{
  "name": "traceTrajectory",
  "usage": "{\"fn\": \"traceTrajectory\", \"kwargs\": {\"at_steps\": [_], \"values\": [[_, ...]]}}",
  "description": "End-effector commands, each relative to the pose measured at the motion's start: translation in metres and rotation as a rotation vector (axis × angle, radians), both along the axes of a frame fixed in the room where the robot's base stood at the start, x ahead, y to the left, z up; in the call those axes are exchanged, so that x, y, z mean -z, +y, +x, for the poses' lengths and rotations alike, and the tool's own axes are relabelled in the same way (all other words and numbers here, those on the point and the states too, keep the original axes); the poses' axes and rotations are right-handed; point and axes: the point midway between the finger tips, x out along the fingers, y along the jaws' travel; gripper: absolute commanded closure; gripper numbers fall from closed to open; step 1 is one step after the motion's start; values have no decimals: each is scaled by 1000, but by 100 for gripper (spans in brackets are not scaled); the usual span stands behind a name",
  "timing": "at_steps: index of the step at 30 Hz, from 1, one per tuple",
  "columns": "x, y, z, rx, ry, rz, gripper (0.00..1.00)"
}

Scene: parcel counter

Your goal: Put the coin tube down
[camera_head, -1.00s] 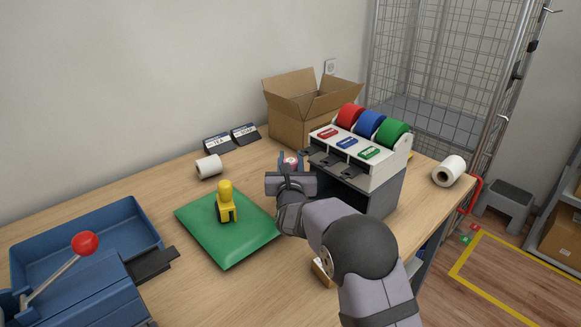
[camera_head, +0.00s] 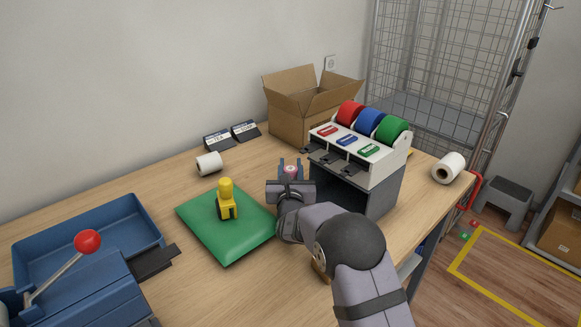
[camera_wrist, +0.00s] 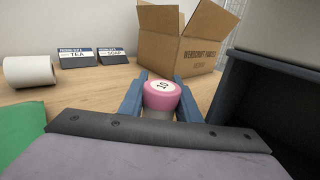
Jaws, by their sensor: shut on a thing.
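The coin tube (camera_wrist: 161,95) has a pink top with a white label marked 10. My gripper (camera_wrist: 160,92) is shut on it, with a blue finger on each side, in the wrist view. The tube stands about upright between the fingers. Its lower part is hidden behind my gripper, so I cannot tell whether it touches the table. In the head view the tube (camera_head: 290,170) shows just beyond my gripper (camera_head: 290,168), left of the tape dispenser.
The tape dispenser (camera_head: 358,150) stands close on the right. A cardboard box (camera_head: 290,125) is behind, with TEA and SOAP signs (camera_head: 217,140) and a paper roll (camera_head: 209,164) to the left. A green cushion (camera_head: 245,240) carries a yellow toy (camera_head: 226,203). Bare table (camera_head: 170,190) lies between.

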Motion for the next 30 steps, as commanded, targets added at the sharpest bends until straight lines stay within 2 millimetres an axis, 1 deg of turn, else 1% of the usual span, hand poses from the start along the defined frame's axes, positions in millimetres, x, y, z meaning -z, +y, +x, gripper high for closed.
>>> {"fn": "traceTrajectory", "kwargs": {"at_steps": [1, 3, 18, 23, 26, 30], "values": [[2, 0, 0, 0, 0, 0, 68], [1, 0, 0, 0, 0, 0, 51], [-2, 0, -2, 0, 1, 0, 51], [-1, 0, -16, -1, 1, 0, 51], [-1, -1, -28, -1, 1, 0, 51], [-1, -2, -50, -2, 0, 0, 51]]}}
